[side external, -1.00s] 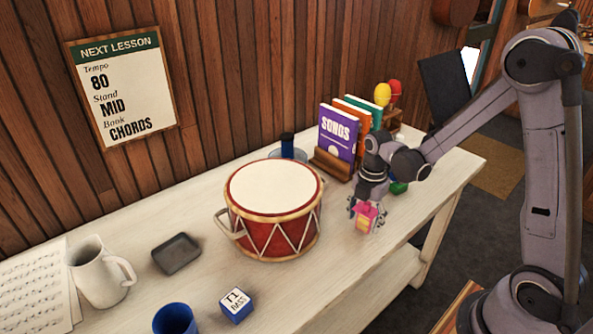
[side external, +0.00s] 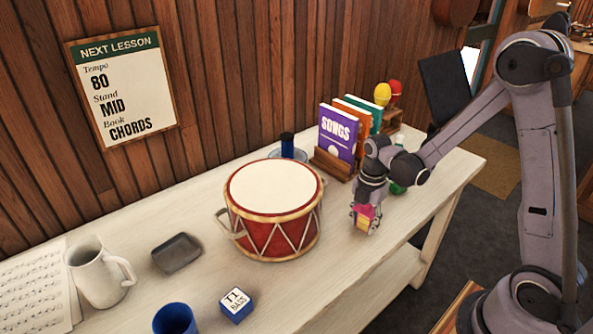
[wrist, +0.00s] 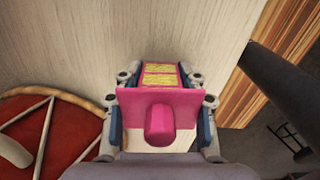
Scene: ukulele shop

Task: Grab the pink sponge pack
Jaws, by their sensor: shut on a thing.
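The pink sponge pack (side external: 364,217) is at the right part of the white table, to the right of the red drum. In the wrist view the pack (wrist: 158,108) is pink with yellow sponge showing at its far end. My gripper (side external: 366,219) points down at it, with its fingers on both sides of the pack. In the wrist view the gripper (wrist: 160,115) is shut on the pack. I cannot tell whether the pack touches the table.
The red drum (side external: 273,217) stands close to the left of my gripper. Behind are upright books (side external: 337,134) in a wooden rack, a dark blue cylinder (side external: 287,145) and maracas (side external: 382,95). A green object (side external: 397,188) is partly hidden by my arm. The front right tabletop is clear.

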